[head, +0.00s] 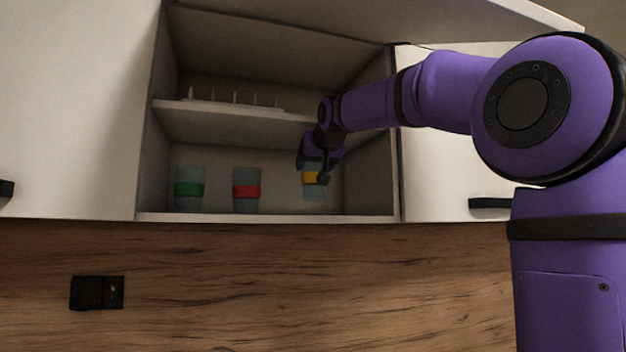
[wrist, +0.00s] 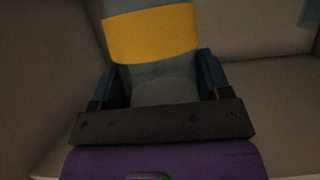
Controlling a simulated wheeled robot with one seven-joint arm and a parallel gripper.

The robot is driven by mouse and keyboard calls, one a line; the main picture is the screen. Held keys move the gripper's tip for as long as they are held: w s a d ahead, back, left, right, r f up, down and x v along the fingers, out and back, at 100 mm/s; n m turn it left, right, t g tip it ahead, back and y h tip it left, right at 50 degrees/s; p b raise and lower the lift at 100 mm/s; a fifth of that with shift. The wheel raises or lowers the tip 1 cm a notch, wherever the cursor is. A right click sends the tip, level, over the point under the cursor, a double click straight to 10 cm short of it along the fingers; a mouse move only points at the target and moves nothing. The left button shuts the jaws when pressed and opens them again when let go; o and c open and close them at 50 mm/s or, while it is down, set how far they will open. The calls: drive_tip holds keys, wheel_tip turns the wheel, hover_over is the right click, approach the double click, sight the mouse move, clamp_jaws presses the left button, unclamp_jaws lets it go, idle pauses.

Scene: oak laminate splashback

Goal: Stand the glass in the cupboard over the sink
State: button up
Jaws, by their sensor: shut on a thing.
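A grey-blue glass with a yellow band (head: 314,190) is inside the open cupboard (head: 268,218), in the lower compartment towards the right. My gripper (head: 317,165) is shut on it from above and partly hides its upper part. In the wrist view the glass (wrist: 155,37) is between the two blue fingers of the gripper (wrist: 161,80). In the head view it looks upright, its base a little higher in the picture than those of the other glasses. I cannot tell whether it touches the cupboard floor.
A green-banded glass (head: 189,189) and a red-banded glass (head: 247,191) stand to the left in the same compartment. A shelf (head: 230,112) above holds a rack with pegs (head: 235,100). The cupboard's right wall (head: 375,165) is near my gripper. The raised door (head: 440,15) is overhead.

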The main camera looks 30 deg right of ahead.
sight(314, 176)
drive_tip(key=shift+w+d, duration=0.3)
drive_tip(key=shift+w, duration=0.35)
drive_tip(key=shift+f, duration=1.8)
drive_tip(key=o, duration=1.4)
drive_tip(key=shift+f, duration=0.15)
drive_tip(key=shift+s+r, duration=0.2)
drive_tip(key=shift+r, duration=0.05)
drive_tip(key=v, duration=1.1)
drive_tip(key=shift+s+a, duration=0.2)
drive_tip(key=shift+s, duration=0.1)
